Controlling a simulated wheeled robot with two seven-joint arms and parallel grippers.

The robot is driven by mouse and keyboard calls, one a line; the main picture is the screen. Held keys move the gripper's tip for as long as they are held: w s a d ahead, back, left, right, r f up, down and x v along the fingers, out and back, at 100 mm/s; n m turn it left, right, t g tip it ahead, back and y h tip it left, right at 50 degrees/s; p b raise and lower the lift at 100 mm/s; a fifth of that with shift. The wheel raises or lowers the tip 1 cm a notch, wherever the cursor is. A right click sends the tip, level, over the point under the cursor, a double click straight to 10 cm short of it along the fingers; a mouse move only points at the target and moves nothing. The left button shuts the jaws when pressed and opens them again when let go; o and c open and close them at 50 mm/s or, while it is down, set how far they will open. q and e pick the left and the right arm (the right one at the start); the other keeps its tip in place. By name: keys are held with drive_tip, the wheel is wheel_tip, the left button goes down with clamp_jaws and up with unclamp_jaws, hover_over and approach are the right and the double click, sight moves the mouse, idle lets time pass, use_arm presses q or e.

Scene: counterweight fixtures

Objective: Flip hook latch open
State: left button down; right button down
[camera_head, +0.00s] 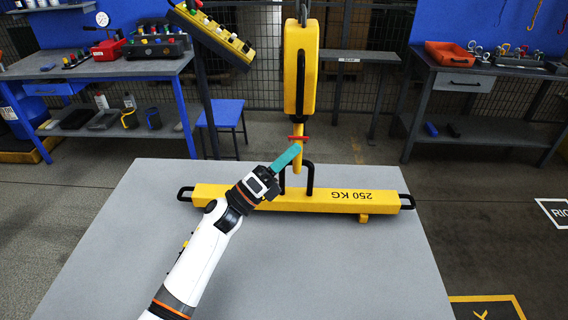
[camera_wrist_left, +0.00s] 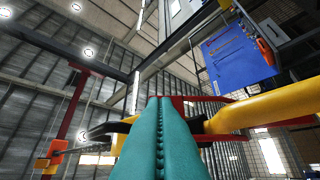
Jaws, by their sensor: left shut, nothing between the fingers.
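A yellow hoist block (camera_head: 300,68) hangs above the table with a yellow hook (camera_head: 297,158) below it. A red latch (camera_head: 298,138) crosses the hook's upper part. A yellow counterweight bar (camera_head: 330,200) marked 250 KG lies on the table, with a black lifting handle (camera_head: 310,178) at its middle, close to the hook. My left gripper (camera_head: 287,157) has teal fingers, shut with nothing between them, their tips at the hook just under the latch. In the left wrist view the teal fingers (camera_wrist_left: 160,140) point up toward the red latch (camera_wrist_left: 190,102); whether they touch it I cannot tell. My right gripper is not in view.
The grey table (camera_head: 130,240) is bare around the bar. Workbenches with tools stand at the back left (camera_head: 100,68) and back right (camera_head: 500,72), and a blue stool (camera_head: 222,112) stands behind the table.

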sight(290, 138)
use_arm(q)
drive_tip(key=shift+w+r, duration=0.15)
drive_tip(key=shift+w, duration=0.05)
drive_tip(key=r+n+p, duration=0.1)
drive_tip(key=p, duration=0.1)
drive_tip(key=n+y+p, duration=0.1)
drive_tip(key=p, duration=0.1)
drive_tip(key=r+n+y+p, duration=0.1)
drive_tip(key=p, duration=0.1)
drive_tip(key=shift+w+r+t, duration=0.3)
drive_tip(key=shift+r+t, duration=0.05)
drive_tip(key=shift+t, duration=0.05)
drive_tip(key=shift+w+r+n+y, duration=0.1)
drive_tip(key=shift+w+n+y, duration=0.05)
drive_tip(key=shift+n+y, duration=0.4)
drive_tip(key=shift+w+r, duration=0.5)
drive_tip(key=shift+w, duration=0.2)
drive_tip(key=shift+r, duration=0.1)
